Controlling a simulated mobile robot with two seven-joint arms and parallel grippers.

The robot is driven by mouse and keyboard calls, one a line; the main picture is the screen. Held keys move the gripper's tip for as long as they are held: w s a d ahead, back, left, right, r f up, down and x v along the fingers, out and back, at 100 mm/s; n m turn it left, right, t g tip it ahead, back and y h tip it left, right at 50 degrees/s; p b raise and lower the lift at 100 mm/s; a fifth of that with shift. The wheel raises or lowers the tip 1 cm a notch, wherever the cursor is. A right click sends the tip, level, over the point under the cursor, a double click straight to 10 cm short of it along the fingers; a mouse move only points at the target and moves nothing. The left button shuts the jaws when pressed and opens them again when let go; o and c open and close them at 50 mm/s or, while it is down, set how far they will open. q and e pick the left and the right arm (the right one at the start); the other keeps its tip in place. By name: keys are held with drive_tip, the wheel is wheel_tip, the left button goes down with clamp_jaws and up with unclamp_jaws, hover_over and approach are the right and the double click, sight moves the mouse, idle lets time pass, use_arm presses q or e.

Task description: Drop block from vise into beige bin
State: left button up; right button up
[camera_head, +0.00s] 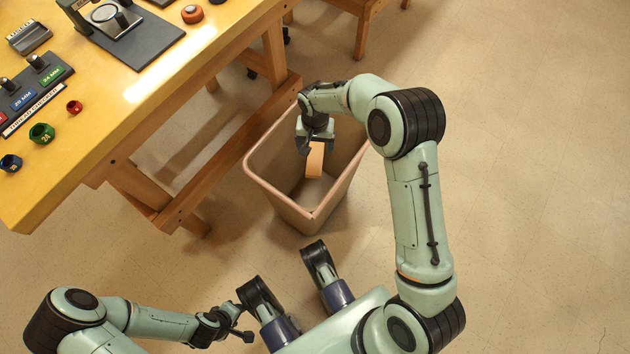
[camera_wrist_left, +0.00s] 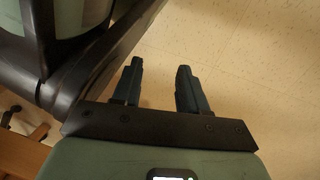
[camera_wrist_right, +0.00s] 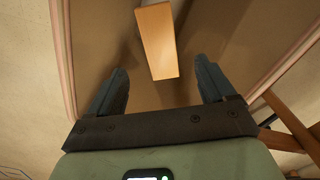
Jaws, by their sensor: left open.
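An orange-tan wooden block (camera_head: 315,160) is below my right gripper (camera_head: 317,146), over the opening of the beige bin (camera_head: 256,177). In the right wrist view the block (camera_wrist_right: 157,42) lies beyond the fingertips of my right gripper (camera_wrist_right: 160,75). These fingers are spread wider than the block, with a gap on each side. The bin's walls and rim (camera_wrist_right: 66,60) surround the block there. My left gripper (camera_head: 240,322) is low, near my base; its two fingers (camera_wrist_left: 160,68) are apart and empty in the left wrist view. I cannot clearly identify a vise.
A yellow-topped workbench (camera_head: 100,140) stands left of the bin, with its wooden legs close to the bin. On it are a dark stand (camera_head: 140,45), a green ring (camera_head: 42,132) and other small items. A wooden stool or table (camera_head: 366,25) is behind. Floor at right is clear.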

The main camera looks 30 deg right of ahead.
use_arm(q)
drive_tip(key=w+d+r+t+p, duration=0.1)
drive_tip(key=w+r+t+p, duration=0.1)
drive_tip(key=w+r+p, duration=0.2)
drive_tip(key=w+r, duration=0.2)
drive_tip(key=w, duration=0.1)
drive_tip(key=shift+r+t, duration=0.25)
drive_tip(key=shift+t, duration=0.15)
use_arm(e)
wheel_tip(320, 180, up, 13)
drive_tip(key=shift+r, duration=0.2)
use_arm(q)
drive_tip(key=shift+d, duration=0.15)
